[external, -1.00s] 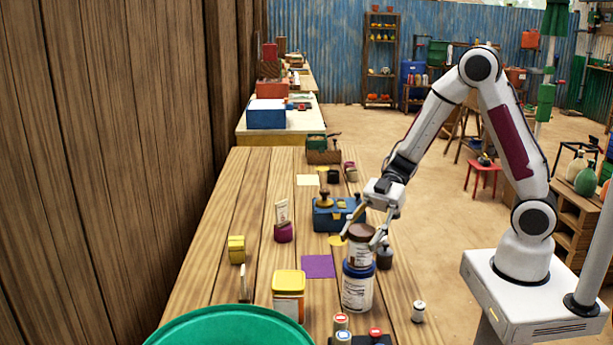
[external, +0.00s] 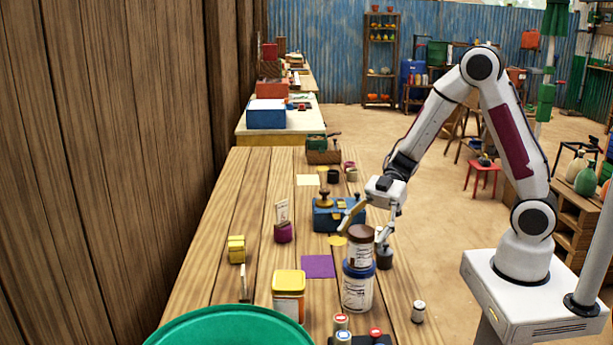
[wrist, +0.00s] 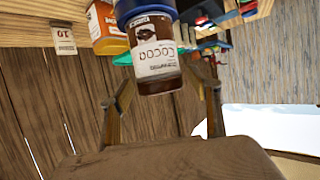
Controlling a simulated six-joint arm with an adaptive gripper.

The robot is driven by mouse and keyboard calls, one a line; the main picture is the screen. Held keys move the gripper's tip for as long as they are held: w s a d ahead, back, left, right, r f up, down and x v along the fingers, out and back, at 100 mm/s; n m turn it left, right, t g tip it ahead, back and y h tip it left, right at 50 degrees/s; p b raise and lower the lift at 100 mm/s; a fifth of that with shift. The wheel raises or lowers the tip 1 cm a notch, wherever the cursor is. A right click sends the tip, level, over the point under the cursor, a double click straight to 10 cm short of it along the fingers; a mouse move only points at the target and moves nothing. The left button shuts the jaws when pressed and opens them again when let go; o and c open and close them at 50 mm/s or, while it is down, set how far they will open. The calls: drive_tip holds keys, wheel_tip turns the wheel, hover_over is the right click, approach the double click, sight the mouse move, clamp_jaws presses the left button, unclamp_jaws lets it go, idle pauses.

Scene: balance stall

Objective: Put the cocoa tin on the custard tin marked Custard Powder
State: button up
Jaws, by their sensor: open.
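The cocoa tin (external: 359,250), with a brown lid, stands upright on top of a white tin with a blue lid (external: 357,291). In the wrist view the cocoa tin (wrist: 156,60) appears upside down, its Cocoa label readable, touching the blue-lidded tin (wrist: 145,10). The blue-lidded tin's label is too small to read, so I cannot tell whether it says Custard Powder.
A purple square (external: 318,266) lies left of the stack. A blue box (external: 335,216) is behind it and a dark weight (external: 384,258) close on its right. A green round pan (external: 228,330) fills the near left. Small jars (external: 341,322) stand in front.

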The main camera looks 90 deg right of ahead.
drive_tip(key=v, duration=1.1)
idle(0.6)
drive_tip(key=w+d+r+m+t+h, duration=0.2)
drive_tip(key=w+d+r+t+h, duration=0.2)
drive_tip(key=w+r+h, duration=0.5)
wheel_tip(320, 180, up, 4)
drive_tip(key=s+d+m+h, duration=0.1)
drive_tip(key=d+m+h, duration=0.2)
drive_tip(key=m+h, duration=0.15)
drive_tip(key=s+a+f+m+g, duration=0.1)
drive_tip(key=s+a+f+g, duration=0.1)
drive_tip(key=s+a, duration=0.3)
drive_tip(key=s+a+f+m+g+y, duration=0.1)
drive_tip(key=s+a, duration=0.4)
drive_tip(key=s, duration=0.6)
drive_tip(key=s+a+f+m+g+y, duration=0.1)
drive_tip(key=s+a+f+m+g, duration=0.1)
drive_tip(key=s+a, duration=0.4)
wheel_tip(320, 180, down, 2)
drive_tip(key=s+g, duration=0.1)
drive_tip(key=s, duration=0.1)
drive_tip(key=shift+s+f, duration=0.2)
drive_tip(key=shift+s, duration=0.1)
